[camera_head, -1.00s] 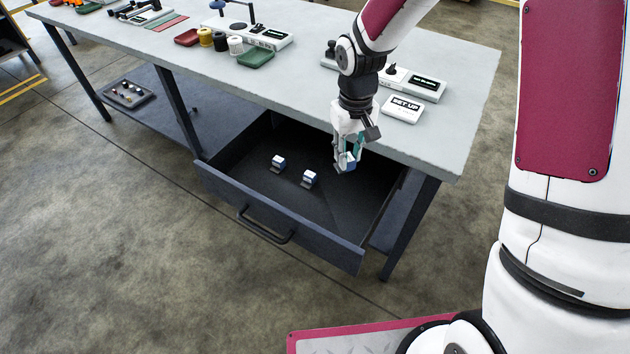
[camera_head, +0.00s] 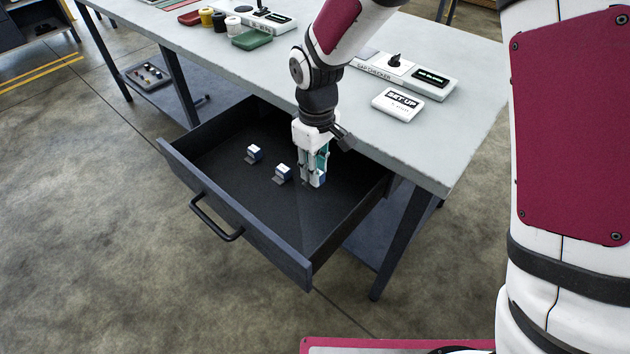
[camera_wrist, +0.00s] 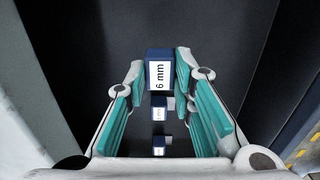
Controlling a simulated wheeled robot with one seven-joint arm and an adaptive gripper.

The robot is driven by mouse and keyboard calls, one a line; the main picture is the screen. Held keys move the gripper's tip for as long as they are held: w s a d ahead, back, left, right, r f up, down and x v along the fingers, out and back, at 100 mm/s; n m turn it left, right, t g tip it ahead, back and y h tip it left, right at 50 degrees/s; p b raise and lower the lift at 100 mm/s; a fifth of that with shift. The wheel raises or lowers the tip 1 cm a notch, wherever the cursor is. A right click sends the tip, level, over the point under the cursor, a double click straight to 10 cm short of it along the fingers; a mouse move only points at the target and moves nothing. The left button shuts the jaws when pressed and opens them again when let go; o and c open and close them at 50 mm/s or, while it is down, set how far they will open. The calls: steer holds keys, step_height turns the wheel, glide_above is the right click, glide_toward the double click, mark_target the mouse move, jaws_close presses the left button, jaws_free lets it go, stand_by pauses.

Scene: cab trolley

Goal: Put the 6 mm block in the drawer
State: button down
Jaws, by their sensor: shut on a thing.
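The 6 mm block (camera_wrist: 159,75), blue with a white label reading "6 mm", is between the fingertips of my gripper (camera_wrist: 158,85) in the wrist view. My gripper (camera_head: 316,182) is shut on it, down inside the open drawer (camera_head: 240,235) in the head view. The block (camera_head: 320,179) shows there at the fingertips, low over the drawer floor; I cannot tell whether it touches the floor. Two similar blue and white blocks stand in the drawer to the left, a nearer one (camera_head: 283,173) and a farther one (camera_head: 254,153). Their labels are too small to read.
The drawer is pulled out under the grey table (camera_head: 455,130). A "SET UP" sign (camera_head: 399,104) and a gap checker (camera_head: 407,73) stand on the tabletop above. The drawer floor is bare at the front right.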

steer(key=shift+f+b, duration=0.4)
steer(key=shift+f, duration=2.85)
steer(key=shift+f, duration=0.1)
steer(key=c, duration=1.4)
jaws_free()
steer(key=shift+o, duration=0.2)
step_height(320, 180, up, 12)
steer(key=shift+r+p, duration=0.15)
steer(key=shift+p, duration=0.7)
steer(key=shift+d, duration=0.1)
